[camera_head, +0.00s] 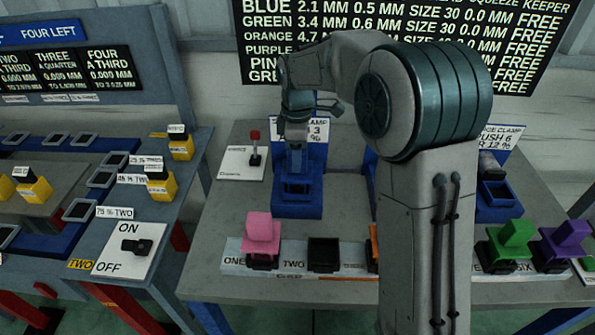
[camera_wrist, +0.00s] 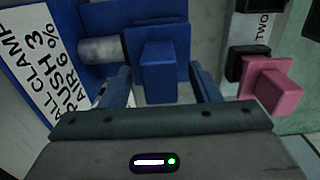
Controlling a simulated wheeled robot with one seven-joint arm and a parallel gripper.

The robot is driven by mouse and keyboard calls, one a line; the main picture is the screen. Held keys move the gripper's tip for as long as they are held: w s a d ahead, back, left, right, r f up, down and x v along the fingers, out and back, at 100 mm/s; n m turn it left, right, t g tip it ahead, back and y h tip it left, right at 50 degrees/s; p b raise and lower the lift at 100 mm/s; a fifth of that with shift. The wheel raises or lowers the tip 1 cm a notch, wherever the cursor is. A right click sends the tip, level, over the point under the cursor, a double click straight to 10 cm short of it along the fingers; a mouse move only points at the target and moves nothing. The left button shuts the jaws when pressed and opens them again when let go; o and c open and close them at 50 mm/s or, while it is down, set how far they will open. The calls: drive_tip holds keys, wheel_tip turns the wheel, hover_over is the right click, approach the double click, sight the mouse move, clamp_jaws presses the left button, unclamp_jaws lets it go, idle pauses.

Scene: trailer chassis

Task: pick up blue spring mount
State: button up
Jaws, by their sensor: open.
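The blue spring mount (camera_wrist: 158,68) is a blue block standing in the blue clamp fixture (camera_wrist: 110,52) in the wrist view. My gripper (camera_wrist: 161,88) is open, with one finger on each side of the block in that picture and gaps between. I cannot tell how deep the fingers reach. In the head view my gripper (camera_head: 296,165) points down over the blue clamp fixture (camera_head: 298,209) at the back of the table. The mount is hard to tell from the same-blue fixture there.
A pink mount (camera_head: 262,232) stands at slot one of the front rack (camera_head: 238,266); slot two (camera_head: 323,254) is empty. Green (camera_head: 511,240) and purple (camera_head: 566,243) mounts stand at right. A red-knobbed lever (camera_head: 255,148) is left of the clamp. My arm hides the rack's middle.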

drive_tip(key=shift+f, duration=0.95)
drive_tip(key=shift+c, duration=0.3)
clamp_jaws()
drive_tip(key=shift+r, duration=0.1)
